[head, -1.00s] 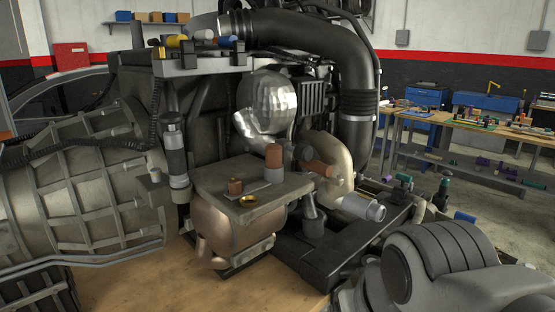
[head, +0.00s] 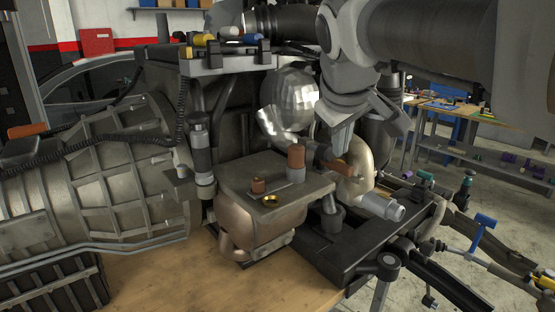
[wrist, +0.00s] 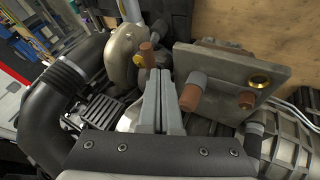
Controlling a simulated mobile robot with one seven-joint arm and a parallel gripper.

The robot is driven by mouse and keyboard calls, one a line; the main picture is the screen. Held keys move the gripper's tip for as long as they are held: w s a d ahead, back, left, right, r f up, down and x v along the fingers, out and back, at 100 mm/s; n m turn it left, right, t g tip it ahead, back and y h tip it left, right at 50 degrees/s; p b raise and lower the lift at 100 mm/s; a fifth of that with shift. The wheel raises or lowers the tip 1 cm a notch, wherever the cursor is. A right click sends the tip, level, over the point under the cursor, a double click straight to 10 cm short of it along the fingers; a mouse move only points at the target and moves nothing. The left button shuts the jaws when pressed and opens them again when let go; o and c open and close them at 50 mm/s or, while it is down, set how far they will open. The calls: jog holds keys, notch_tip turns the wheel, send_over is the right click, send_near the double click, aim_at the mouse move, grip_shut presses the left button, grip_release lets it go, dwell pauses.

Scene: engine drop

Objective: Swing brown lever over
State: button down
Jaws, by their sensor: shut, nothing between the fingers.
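The brown lever (head: 337,168) is a short brown bar on a dark pivot, beside the tan curved pipe (head: 362,165) on the engine. In the wrist view the lever (wrist: 146,55) shows just beyond and slightly left of my fingertips. My gripper (head: 340,147) points down right at the lever, its tips near the pivot end. In the wrist view the gripper (wrist: 158,73) has its fingers together with nothing between them. I cannot tell whether the fingers touch the lever.
A brown-capped grey post (head: 297,160) stands close left on a flat plate (head: 315,186), with a small brown knob (head: 258,186) and a brass ring (head: 271,199). The silver dome (head: 287,98) is behind. A thick black hose (wrist: 40,110) runs left in the wrist view.

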aim_at(333, 167)
jog(key=x, duration=1)
jog(key=shift+w+r, duration=0.1)
jog(key=shift+w, duration=0.05)
dwell(0.3)
